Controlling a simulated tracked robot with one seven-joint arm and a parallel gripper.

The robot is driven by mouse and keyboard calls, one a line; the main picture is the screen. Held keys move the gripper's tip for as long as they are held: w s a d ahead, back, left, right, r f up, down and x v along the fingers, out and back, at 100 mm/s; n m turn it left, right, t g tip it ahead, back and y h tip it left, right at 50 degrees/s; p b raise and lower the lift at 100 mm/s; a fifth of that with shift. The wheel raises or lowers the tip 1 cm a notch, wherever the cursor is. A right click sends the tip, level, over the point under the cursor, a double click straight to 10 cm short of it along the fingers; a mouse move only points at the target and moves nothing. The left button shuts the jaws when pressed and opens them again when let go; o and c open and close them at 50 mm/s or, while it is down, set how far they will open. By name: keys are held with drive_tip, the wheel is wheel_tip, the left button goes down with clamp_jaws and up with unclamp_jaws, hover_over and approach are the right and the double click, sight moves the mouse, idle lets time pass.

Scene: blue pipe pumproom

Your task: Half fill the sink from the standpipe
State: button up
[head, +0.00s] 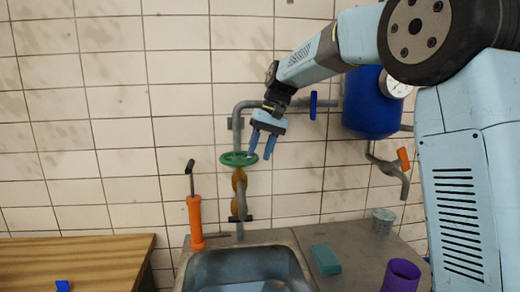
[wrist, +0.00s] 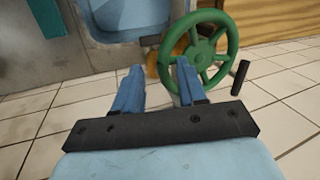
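The sink (head: 240,262) is at the bottom of the head view, only partly in frame; I cannot tell if it holds water. In the wrist view its blue basin (wrist: 130,18) is at the top. A grey wall pipe (head: 240,198) carries a brass valve (head: 239,180) and green handwheel (head: 232,159) behind the sink. My gripper (head: 259,156) is open, its two blue fingers pointing down near the wheel's right side. In the wrist view (wrist: 158,66) one finger overlaps the green wheel (wrist: 229,42); I cannot tell whether it touches.
A blue tank (head: 370,108) with a gauge (head: 395,85) hangs right, above an orange-handled tap (head: 403,159). A blue lever (head: 313,105) is on the pipe. An orange pump (head: 195,222) stands left of the sink. A teal block (head: 326,260), purple cup (head: 402,276) and grey cup (head: 383,221) sit right.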

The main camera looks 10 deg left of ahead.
drive_tip(key=shift+a+f, duration=0.1)
drive_tip(key=shift+a, duration=0.1)
drive_tip(key=v, duration=1.4)
drive_tip(key=shift+d+f, duration=0.1)
drive_tip(key=shift+d, duration=0.05)
idle(4.2)
